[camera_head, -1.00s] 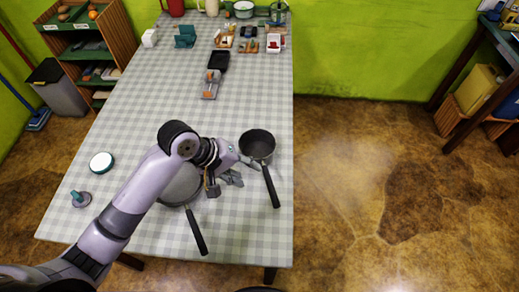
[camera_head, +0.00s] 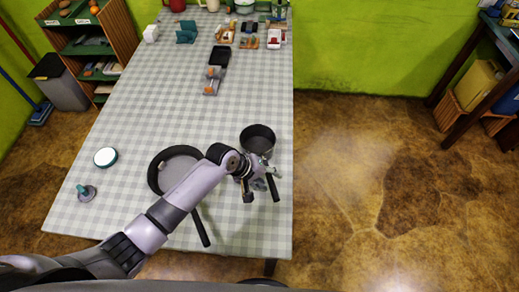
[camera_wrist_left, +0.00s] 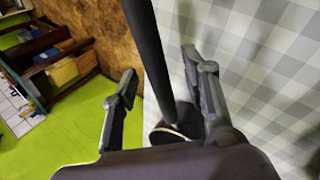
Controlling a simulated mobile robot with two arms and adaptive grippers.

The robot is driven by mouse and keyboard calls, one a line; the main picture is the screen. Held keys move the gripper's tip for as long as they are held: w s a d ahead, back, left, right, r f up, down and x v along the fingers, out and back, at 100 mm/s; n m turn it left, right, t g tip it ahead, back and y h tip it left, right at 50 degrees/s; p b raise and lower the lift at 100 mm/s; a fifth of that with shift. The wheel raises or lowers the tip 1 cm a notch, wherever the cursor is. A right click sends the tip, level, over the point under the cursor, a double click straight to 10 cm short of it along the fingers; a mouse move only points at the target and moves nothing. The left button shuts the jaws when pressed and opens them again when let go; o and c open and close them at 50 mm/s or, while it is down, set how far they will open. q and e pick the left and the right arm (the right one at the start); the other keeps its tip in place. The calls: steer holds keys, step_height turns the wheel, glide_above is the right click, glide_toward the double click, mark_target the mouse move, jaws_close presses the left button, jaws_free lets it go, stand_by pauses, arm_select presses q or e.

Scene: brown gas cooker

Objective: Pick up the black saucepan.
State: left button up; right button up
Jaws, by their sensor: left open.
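The black saucepan (camera_head: 258,139) stands near the right edge of the checked table, its dark handle (camera_head: 273,186) pointing toward the front. My left gripper (camera_head: 262,182) is open at the handle, and the arm covers part of the handle in the head view. In the left wrist view the dark handle (camera_wrist_left: 148,45) runs between the two spread fingers of the gripper (camera_wrist_left: 160,88), nearer neither finger closely enough to show contact. Part of the pan body (camera_wrist_left: 172,132) shows low in that view. My right gripper is not in view.
A dark frying pan (camera_head: 155,178) lies left of the saucepan, partly under my arm. A round white-topped item (camera_head: 105,157) and a teal-handled item (camera_head: 86,192) are at the left. Several objects stand at the far end.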

arm_select(q)
steer(key=shift+w+d+f, duration=0.15)
steer(key=shift+d+f, duration=0.25)
steer(key=shift+f, duration=0.2)
jaws_close()
steer(key=shift+r, duration=0.1)
stand_by(0.4)
